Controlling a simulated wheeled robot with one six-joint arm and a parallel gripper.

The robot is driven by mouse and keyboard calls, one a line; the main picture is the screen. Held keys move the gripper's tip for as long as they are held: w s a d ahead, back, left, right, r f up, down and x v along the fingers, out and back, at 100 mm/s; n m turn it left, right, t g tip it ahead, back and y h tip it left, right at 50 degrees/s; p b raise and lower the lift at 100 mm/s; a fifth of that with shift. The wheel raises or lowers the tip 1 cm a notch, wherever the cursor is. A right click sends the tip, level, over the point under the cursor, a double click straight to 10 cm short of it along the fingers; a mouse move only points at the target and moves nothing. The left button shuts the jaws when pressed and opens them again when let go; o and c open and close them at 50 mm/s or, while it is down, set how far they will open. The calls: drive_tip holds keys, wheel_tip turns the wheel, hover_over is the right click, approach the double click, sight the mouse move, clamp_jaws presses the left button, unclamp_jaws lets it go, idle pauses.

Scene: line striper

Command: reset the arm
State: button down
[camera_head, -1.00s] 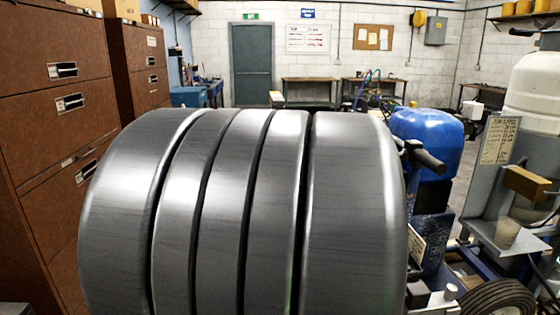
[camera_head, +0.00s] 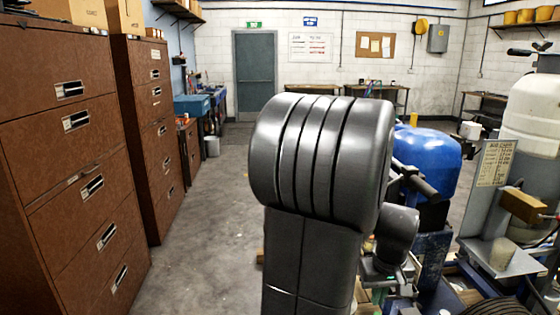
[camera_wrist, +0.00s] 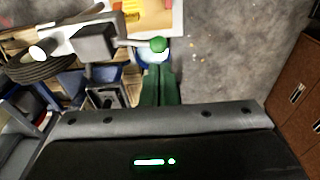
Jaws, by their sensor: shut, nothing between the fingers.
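My gripper (camera_wrist: 158,72) shows in the wrist view as two dark green fingers side by side, shut with nothing held. It points down over the striper's side and the floor. In the head view my own grey arm fills the middle, and I cannot make out the gripper there. The line striper stands at the right in the head view, with a blue rounded tank (camera_head: 428,158) partly behind my arm. In the wrist view a lever with a green knob (camera_wrist: 157,44) lies just beyond the fingertips; I cannot tell whether they touch.
Brown drawer cabinets (camera_head: 60,125) line the left. A white tank (camera_head: 530,120) and a metal shelf (camera_head: 503,258) with a brown block (camera_head: 522,205) stand at the right. The floor (camera_head: 205,225) between cabinets and arm is clear. A wheel (camera_wrist: 42,66) shows in the wrist view.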

wheel_tip(320, 180, up, 7)
drive_tip(key=d+t+y+p, duration=0.1)
drive_tip(key=d+y+p, duration=0.1)
drive_tip(key=shift+w+d+r+y, duration=0.2)
drive_tip(key=shift+w+d+y, duration=0.1)
drive_tip(key=shift+d, duration=0.05)
drive_tip(key=shift+f, duration=0.1)
